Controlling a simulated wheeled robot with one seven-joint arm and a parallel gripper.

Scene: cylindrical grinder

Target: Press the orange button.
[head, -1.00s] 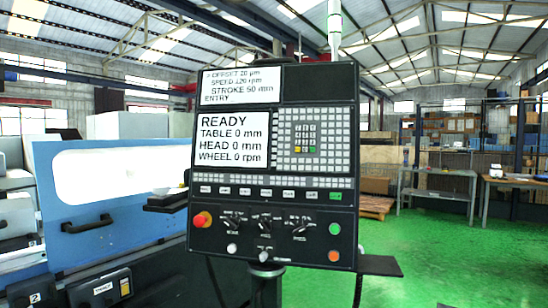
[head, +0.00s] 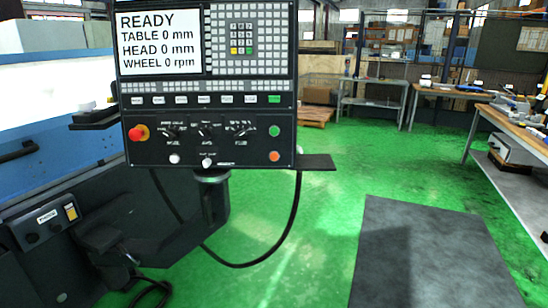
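The orange button (head: 274,156) is a small round button at the lower right of the black control panel (head: 262,122). A green button (head: 274,131) sits just above it. A red emergency-stop knob (head: 137,133) on a yellow base is at the panel's left. Two pale round knobs are along the bottom edge, and several rotary switches are in the middle row. The screen (head: 160,43) reads READY, TABLE 0 mm, HEAD 0 mm, WHEEL 0 rpm. My gripper is not in view.
A small black shelf (head: 318,162) juts out right of the panel. A black cable (head: 294,215) hangs below it. The blue grinder body (head: 60,140) is at left. A dark mat (head: 425,250) lies on the green floor at right, beside a workbench (head: 520,122).

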